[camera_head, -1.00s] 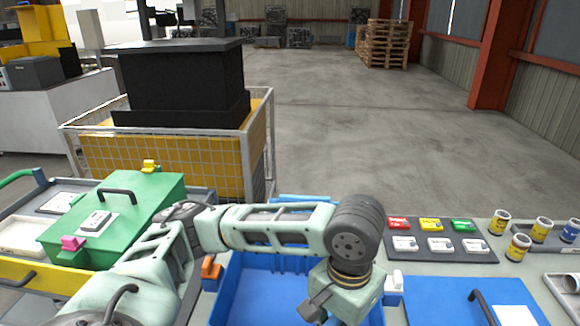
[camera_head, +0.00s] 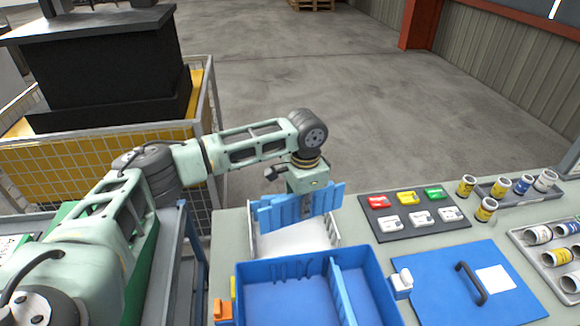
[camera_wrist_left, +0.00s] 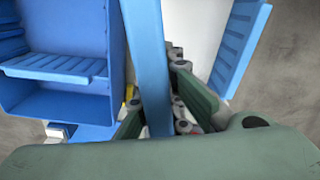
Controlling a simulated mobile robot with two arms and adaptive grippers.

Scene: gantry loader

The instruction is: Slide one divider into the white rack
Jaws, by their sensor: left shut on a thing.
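My left gripper (camera_head: 306,204) is over the white rack (camera_head: 292,240) behind the blue bin. It is shut on a blue divider (camera_head: 286,212), which also shows between the green fingers in the left wrist view (camera_wrist_left: 146,50). Another ribbed blue panel (camera_wrist_left: 240,48) stands to the right of it in the wrist view. In the head view the blue panels overlap, and I cannot tell whether the held divider's lower edge is inside the rack. Another divider (camera_head: 343,292) stands in the blue bin (camera_head: 285,300). My right gripper is not in view.
An orange block (camera_head: 223,310) and a white clip (camera_head: 401,282) flank the bin. A dark switch panel (camera_head: 412,235), a blue lid (camera_head: 465,290) with a handle, and several small cans (camera_head: 486,209) lie to the right. A wire cage (camera_head: 200,110) stands behind left.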

